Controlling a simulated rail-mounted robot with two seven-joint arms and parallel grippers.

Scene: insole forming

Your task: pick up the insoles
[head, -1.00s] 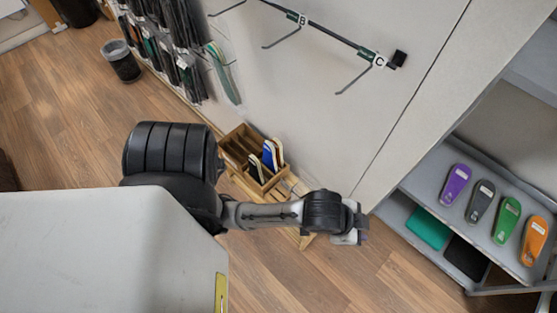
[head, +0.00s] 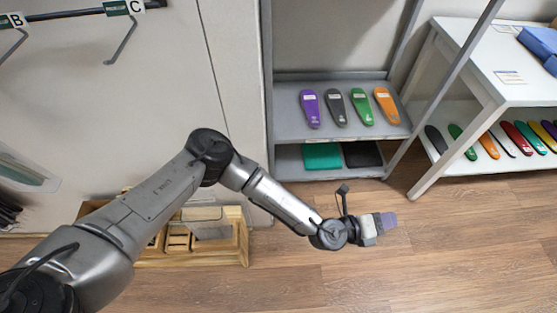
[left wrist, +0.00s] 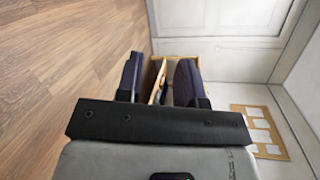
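Purple (head: 310,110), dark grey (head: 335,107), green (head: 362,107) and orange (head: 386,105) insoles lie in a row on the upper level of a grey shelf (head: 288,126). More insoles, among them a red one (head: 516,140), lie on the lower level of the white table at the right. My left gripper (head: 384,224) is over the wood floor, in front of and below the shelf row, apart from all insoles. In the left wrist view its two dark fingers (left wrist: 158,80) stand apart with nothing held between them. My right gripper is not in view.
A teal item (head: 322,156) and a black item (head: 363,154) lie on the shelf's lower level. The white table (head: 470,60) carries a blue object (head: 541,44). A wooden rack (head: 240,240) stands below my left arm. The floor right of the gripper is clear.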

